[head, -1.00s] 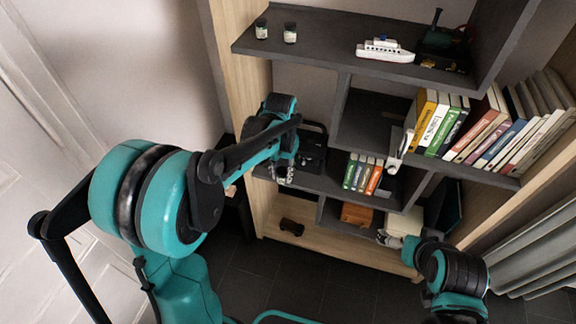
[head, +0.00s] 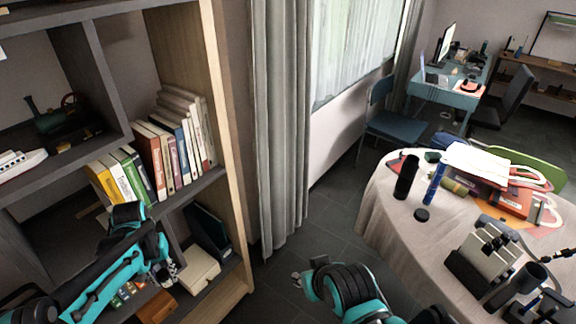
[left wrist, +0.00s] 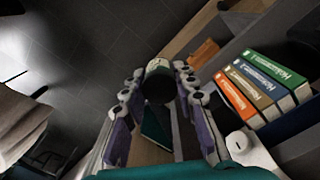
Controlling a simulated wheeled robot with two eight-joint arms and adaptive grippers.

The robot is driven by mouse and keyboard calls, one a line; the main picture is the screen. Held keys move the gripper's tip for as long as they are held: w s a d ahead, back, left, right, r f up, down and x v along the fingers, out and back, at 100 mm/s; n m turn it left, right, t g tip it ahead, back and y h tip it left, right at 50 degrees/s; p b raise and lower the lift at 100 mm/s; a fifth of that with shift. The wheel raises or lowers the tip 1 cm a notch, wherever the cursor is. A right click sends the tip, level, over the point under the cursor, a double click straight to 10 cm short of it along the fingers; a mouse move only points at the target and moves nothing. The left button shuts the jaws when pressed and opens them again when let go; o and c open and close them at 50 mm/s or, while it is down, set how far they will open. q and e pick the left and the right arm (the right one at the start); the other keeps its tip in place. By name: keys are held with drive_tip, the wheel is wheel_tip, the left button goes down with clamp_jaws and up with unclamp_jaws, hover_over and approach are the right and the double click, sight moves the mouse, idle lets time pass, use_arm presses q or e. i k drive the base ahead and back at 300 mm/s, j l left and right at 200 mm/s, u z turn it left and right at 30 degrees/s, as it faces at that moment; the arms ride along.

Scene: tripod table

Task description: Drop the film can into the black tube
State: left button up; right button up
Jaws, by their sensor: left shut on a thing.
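The film can (left wrist: 158,86), dark with a pale end, sits between the fingertips of my left gripper (left wrist: 157,76) in the left wrist view. The gripper is shut on it. In the head view my left gripper (head: 166,270) is in front of the bookcase at the left, and the can cannot be made out there. The black tube (head: 405,177) stands upright on the cloth-covered table at the right, far from my left gripper. My right gripper (head: 298,281) shows small at the lower middle; its jaws are unclear.
A blue tube (head: 434,184) stands beside the black tube, with a black round cap (head: 422,214) in front. Papers, a red box (head: 498,200) and grey equipment (head: 487,255) crowd the table (head: 390,222). Dark floor (head: 315,237) lies open between bookcase (head: 233,170) and table.

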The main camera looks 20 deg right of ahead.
sight(401, 197)
drive_tip(key=z, duration=0.4)
drive_tip(key=i+j+z, duration=0.1)
drive_tip(key=z, duration=0.3)
drive_tip(key=j+z, duration=0.15)
drive_tip(key=z, duration=0.25)
drive_tip(key=j+z, duration=0.1)
drive_tip(key=z, duration=0.3)
drive_tip(key=j+z, duration=0.15)
drive_tip(key=z, duration=0.25)
